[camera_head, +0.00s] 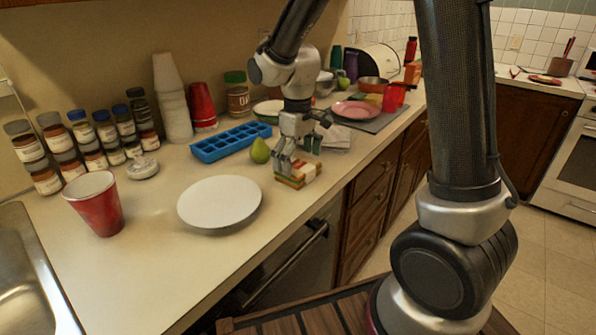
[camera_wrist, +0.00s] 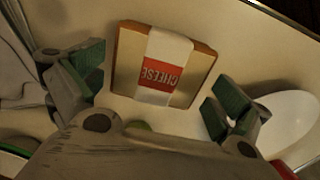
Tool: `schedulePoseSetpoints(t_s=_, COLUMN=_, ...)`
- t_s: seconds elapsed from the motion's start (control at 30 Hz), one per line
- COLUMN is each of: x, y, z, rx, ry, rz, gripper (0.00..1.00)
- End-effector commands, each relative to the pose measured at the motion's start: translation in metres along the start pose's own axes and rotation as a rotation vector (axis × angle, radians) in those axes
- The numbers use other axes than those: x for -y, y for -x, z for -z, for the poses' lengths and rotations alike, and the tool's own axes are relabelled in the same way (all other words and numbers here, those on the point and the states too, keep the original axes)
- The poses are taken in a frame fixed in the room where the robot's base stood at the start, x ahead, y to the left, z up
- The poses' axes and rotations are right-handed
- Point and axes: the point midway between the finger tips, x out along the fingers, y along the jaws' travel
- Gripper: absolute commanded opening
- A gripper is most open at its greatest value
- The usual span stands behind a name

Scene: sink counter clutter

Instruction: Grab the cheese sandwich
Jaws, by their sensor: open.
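The cheese sandwich (camera_head: 299,175) lies on the counter near its front edge, to the right of a white plate. In the wrist view the sandwich (camera_wrist: 162,66) shows as a tan square with a white wrapper band and a red CHEESE label. My gripper (camera_head: 297,160) is just above it, pointing down. In the wrist view my gripper (camera_wrist: 158,98) is open, with one green-padded finger on each side of the sandwich. A gap shows between the sandwich and each finger. The head view does not show clearly how far the fingertips are above the counter.
A green pear (camera_head: 260,151) and a blue ice tray (camera_head: 231,142) stand close behind and left. The white plate (camera_head: 219,203) is left, a red cup (camera_head: 96,204) farther left. A pink plate (camera_head: 356,110) lies farther back. Clear counter lies between plate and sandwich.

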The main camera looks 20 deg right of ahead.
Motion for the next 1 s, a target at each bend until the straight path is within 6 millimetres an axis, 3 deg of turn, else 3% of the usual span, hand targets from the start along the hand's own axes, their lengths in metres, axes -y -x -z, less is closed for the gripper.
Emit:
schedulePoseSetpoints(t_s=0.13, x=0.0, y=-0.017, z=0.0, rx=0.0, ry=0.0, rz=0.0, gripper=1.0)
schedulePoseSetpoints(t_s=0.4, x=0.0, y=-0.019, z=0.0, rx=-0.001, ry=-0.001, rz=0.0, gripper=0.98)
schedulePoseSetpoints(t_s=0.6, x=0.0, y=-0.019, z=0.0, rx=-0.001, ry=-0.001, rz=0.0, gripper=0.67)
schedulePoseSetpoints(t_s=0.87, x=0.0, y=-0.018, z=0.0, rx=-0.003, ry=-0.001, rz=-0.001, gripper=0.67)
schedulePoseSetpoints(t_s=1.0, x=-0.001, y=-0.001, z=0.001, rx=-0.006, ry=-0.001, rz=-0.002, gripper=0.66)
